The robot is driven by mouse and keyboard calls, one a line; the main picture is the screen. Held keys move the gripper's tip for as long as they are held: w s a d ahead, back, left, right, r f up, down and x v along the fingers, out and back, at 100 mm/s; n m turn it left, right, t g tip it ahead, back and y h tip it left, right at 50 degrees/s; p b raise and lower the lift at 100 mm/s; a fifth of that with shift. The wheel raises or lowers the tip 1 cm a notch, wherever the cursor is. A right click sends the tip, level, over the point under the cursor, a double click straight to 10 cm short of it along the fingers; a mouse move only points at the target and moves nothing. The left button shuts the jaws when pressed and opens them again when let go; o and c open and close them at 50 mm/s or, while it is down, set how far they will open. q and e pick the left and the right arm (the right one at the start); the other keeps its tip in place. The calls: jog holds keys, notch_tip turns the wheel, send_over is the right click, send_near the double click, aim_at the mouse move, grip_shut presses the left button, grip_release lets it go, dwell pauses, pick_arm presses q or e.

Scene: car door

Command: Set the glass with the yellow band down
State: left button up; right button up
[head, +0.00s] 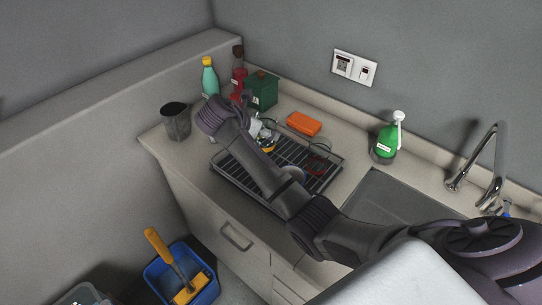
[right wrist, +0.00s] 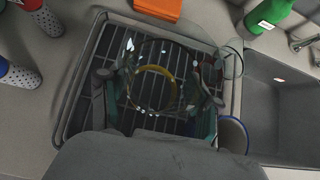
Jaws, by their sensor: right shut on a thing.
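The glass with the yellow band (right wrist: 153,90) is clear, and I look down along it in the right wrist view. Its yellow ring shows between the two fingers. In the head view the yellow band (head: 268,149) shows just beyond my right arm, over the dish rack (head: 231,171). My right gripper (right wrist: 155,95) is shut on this glass. The rack's dark wire grid (right wrist: 84,115) lies below it. I cannot tell whether the glass touches the rack. My left gripper is not in view.
A blue-rimmed cup (right wrist: 233,134) and other glassware stand at the rack's right side. An orange sponge (head: 304,124) lies behind the rack. A green bottle (head: 387,143) stands near the sink (head: 385,200). A dark cup (head: 176,122) stands at the counter's left end.

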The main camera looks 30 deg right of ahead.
jog(key=shift+f+p, duration=0.45)
jog(key=shift+f, duration=3.5)
jog(key=shift+f, duration=0.15)
jog(key=o, duration=1.6)
jog(key=shift+f, duration=0.15)
jog(key=shift+c, duration=0.2)
jog(key=shift+a+r, duration=0.1)
jog(key=shift+r, duration=0.3)
jog(key=b+v, duration=0.1)
jog(key=v, duration=1)
jog(key=shift+s+a+r, duration=0.15)
jog(key=shift+a+r, duration=0.1)
jog(key=shift+f, duration=0.1)
